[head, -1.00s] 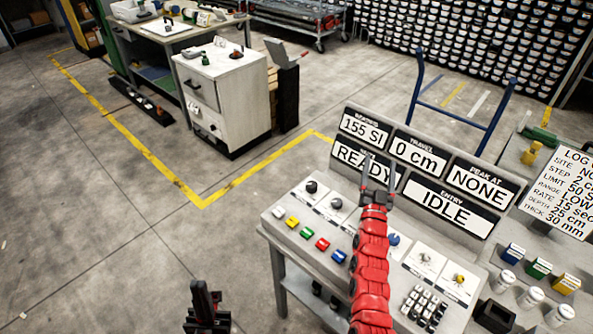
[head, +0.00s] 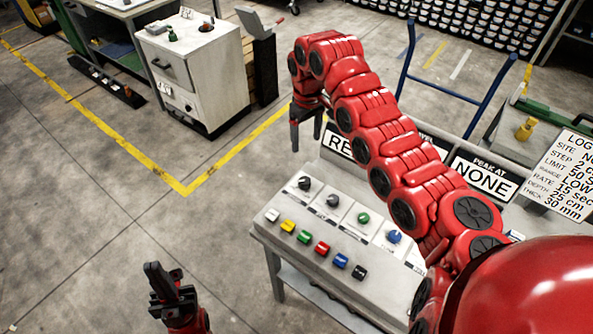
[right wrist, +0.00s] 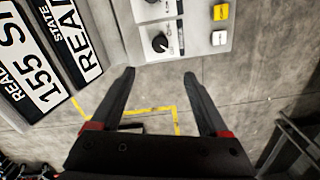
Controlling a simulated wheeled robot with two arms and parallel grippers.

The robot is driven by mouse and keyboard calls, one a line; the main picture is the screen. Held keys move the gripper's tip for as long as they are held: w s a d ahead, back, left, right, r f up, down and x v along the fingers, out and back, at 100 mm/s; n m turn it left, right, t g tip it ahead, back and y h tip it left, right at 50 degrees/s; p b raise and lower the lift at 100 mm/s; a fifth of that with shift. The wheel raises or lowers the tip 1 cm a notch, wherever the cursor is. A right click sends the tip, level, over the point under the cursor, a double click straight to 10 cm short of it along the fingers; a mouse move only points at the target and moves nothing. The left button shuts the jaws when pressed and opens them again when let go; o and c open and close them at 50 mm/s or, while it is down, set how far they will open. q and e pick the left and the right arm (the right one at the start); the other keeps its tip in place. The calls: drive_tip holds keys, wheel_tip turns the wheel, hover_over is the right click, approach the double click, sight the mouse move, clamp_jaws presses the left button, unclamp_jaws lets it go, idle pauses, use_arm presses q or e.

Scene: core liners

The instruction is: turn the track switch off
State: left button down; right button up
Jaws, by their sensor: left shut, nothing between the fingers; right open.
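A sloped grey control console (head: 290,262) stands at centre right in the head view. Its upper row has a black knob (head: 304,184), a second dark knob (head: 333,201), a green knob (head: 363,217) and a blue knob (head: 394,236). Their labels are too small to read, so I cannot tell which is the track switch. My right gripper (head: 306,137) is open and empty, pointing down behind the black knob. In the right wrist view a black knob (right wrist: 160,43) lies beyond the open fingertips (right wrist: 160,73), apart from them. My left gripper (head: 162,272) is shut and empty, left of the console.
Several coloured buttons, including a red one (head: 322,248), line the console's front. Display signs, one reading NONE (head: 484,181), rise behind it, partly hidden by my right arm. A white cabinet (head: 200,80) stands back left.

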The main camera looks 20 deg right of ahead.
drive_tip(key=p, duration=0.3)
hover_over(305, 181)
wheel_tip(305, 181, down, 7)
wheel_tip(305, 181, down, 9)
drive_tip(key=shift+r+p, duration=0.15)
drive_tip(key=shift+p, duration=0.75)
drive_tip(key=shift+f, duration=0.75)
clamp_jaws()
